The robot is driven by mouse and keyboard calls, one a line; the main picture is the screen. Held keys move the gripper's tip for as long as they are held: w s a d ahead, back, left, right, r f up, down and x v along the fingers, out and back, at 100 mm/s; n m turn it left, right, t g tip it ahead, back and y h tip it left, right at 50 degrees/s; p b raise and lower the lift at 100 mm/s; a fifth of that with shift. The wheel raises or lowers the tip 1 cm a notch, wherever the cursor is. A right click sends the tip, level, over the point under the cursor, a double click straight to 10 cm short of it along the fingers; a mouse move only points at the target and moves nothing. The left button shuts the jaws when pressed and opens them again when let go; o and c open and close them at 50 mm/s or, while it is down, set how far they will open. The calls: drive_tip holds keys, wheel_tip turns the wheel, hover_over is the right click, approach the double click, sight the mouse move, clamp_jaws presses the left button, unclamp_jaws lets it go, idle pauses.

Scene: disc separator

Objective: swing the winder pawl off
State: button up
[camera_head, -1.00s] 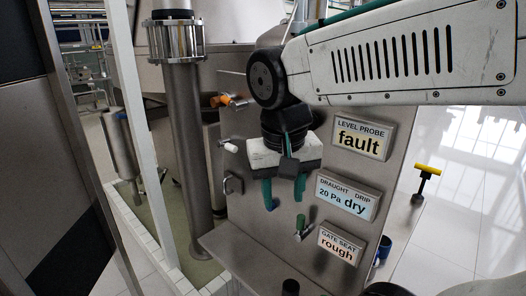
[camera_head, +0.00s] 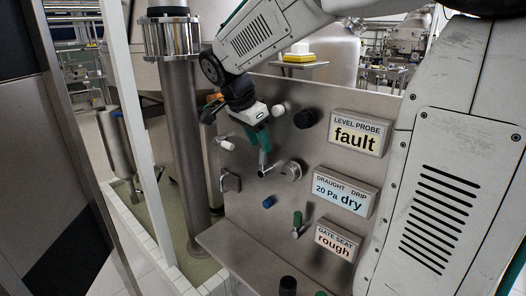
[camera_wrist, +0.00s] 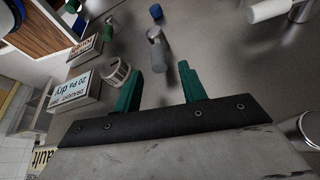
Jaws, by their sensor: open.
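A small grey lever (camera_head: 262,163), which looks like the winder pawl, stands out from the steel panel (camera_head: 245,220) beside a round silver drum (camera_head: 288,170). In the wrist view the grey lever (camera_wrist: 157,48) lies ahead of the gap between my fingers, and the drum (camera_wrist: 115,70) is on the left. My gripper (camera_head: 263,140) is tilted down just above the lever in the head view. Its two green fingers (camera_wrist: 160,78) are apart with nothing between them. I cannot tell whether a finger touches the lever.
The panel also carries a white knob (camera_head: 227,145), a black knob (camera_head: 305,118), a blue knob (camera_head: 268,202), a green-handled lever (camera_head: 298,222) and a bracket (camera_head: 230,181). Sign plates reading fault (camera_head: 358,133), dry (camera_head: 341,191) and rough (camera_head: 334,241) stand at the right. A steel column (camera_head: 182,150) rises left.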

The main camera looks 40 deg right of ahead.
sight(266, 163)
drive_tip(key=shift+x, duration=1.95)
clamp_jaws()
